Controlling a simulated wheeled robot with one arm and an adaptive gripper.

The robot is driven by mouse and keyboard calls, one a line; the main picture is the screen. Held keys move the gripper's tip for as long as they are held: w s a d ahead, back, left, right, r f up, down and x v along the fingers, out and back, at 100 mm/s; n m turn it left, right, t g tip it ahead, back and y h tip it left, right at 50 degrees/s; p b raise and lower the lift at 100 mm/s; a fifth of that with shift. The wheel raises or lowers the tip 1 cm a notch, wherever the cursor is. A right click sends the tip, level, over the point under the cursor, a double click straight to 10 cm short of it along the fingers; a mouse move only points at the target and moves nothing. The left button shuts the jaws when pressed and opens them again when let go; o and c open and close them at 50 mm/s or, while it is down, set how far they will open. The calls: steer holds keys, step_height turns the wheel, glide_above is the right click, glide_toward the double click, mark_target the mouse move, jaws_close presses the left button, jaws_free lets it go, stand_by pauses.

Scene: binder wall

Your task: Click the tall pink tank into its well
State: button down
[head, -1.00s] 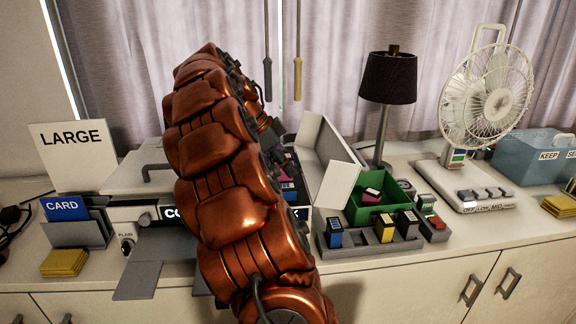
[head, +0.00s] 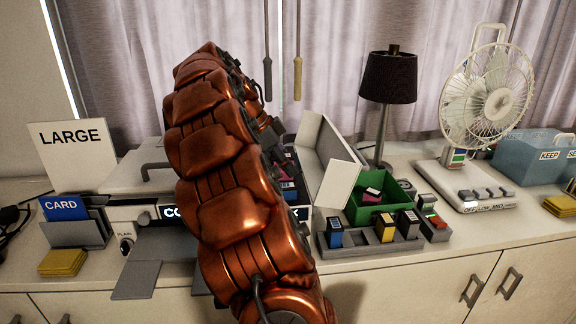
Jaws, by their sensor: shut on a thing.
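My copper arm rises across the middle of the head view and hides much of the open printer (head: 152,213). My gripper's fingers are hidden behind the arm, so what they hold and how it sits cannot be seen. Dark and pink parts (head: 287,186) show in the printer's opening just right of the arm. I cannot tell whether one of them is the tall pink tank, and its well cannot be made out. Another pink-marked tank (head: 371,195) lies in the green box (head: 368,213) on the right.
A grey tray (head: 347,250) with several tanks stands in front of the green box. The printer's raised lid (head: 337,184) stands beside the arm. A lamp (head: 387,80), fan (head: 488,100) and blue bin (head: 529,160) are at the right. A LARGE sign (head: 72,155) and card holder (head: 78,233) are left.

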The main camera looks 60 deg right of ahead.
steer(key=shift+f, duration=0.1)
stand_by(0.7)
steer(key=c, duration=0.8)
jaws_free()
steer(key=shift+o, duration=0.2)
steer(key=shift+r+p, duration=0.35)
steer(key=shift+p, duration=0.35)
steer(key=r+p, duration=0.1)
steer(key=p, duration=0.1)
steer(key=shift+p, duration=0.35)
step_height(320, 180, up, 7)
steer(key=p, duration=0.5)
steer(key=shift+r+p, duration=0.15)
steer(key=shift+p, duration=0.25)
